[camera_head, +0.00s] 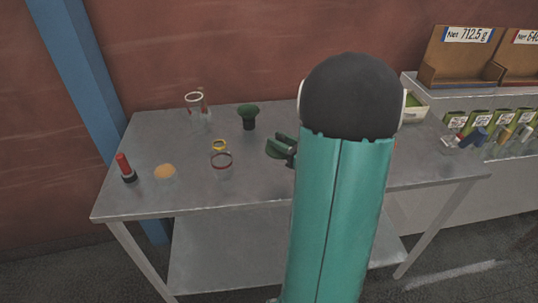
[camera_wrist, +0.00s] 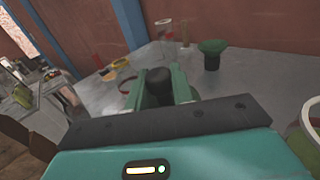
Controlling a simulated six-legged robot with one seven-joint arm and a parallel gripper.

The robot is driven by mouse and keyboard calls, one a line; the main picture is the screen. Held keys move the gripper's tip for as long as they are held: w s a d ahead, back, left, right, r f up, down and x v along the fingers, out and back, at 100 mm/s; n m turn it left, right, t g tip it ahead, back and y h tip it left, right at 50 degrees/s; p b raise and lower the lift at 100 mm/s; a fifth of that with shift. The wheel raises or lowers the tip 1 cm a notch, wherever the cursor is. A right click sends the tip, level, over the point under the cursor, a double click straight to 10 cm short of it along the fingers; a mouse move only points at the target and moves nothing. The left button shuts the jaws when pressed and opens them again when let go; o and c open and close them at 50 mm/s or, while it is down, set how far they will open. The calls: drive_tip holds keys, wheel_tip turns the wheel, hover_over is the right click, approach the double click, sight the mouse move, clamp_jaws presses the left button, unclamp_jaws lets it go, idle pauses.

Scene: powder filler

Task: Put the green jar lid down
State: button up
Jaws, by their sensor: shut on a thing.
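My gripper (camera_head: 289,150) is above the right middle of the grey table in the head view, partly hidden by my arm. The wrist view shows it from behind (camera_wrist: 160,92), shut. Between its green sides is a dark, round-topped piece (camera_wrist: 160,78), which I take to be part of the green jar lid. The lid's outline does not stand apart clearly from the green fingers. Whether it touches the table cannot be told.
On the table (camera_head: 150,205) stand a green funnel-shaped thing (camera_head: 247,112), a clear jar (camera_head: 199,118), a red-ringed jar (camera_head: 222,165), a yellow ring (camera_head: 219,146), an orange powder mound (camera_head: 165,171) and a red-black cylinder (camera_head: 125,168). A shelf with boxes (camera_head: 462,60) stands right.

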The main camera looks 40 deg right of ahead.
drive_tip(key=w+f, duration=0.2)
drive_tip(key=f, duration=0.1)
drive_tip(key=w+f, duration=0.2)
drive_tip(key=shift+d, duration=0.25)
drive_tip(key=f, duration=0.3)
drive_tip(key=shift+w+d+f, duration=0.1)
drive_tip(key=shift+w+f, duration=0.2)
drive_tip(key=shift+w, duration=0.1)
drive_tip(key=shift+s+f, duration=0.1)
drive_tip(key=shift+f, duration=0.6)
drive_tip(key=o, duration=1)
drive_tip(key=shift+c, duration=0.2)
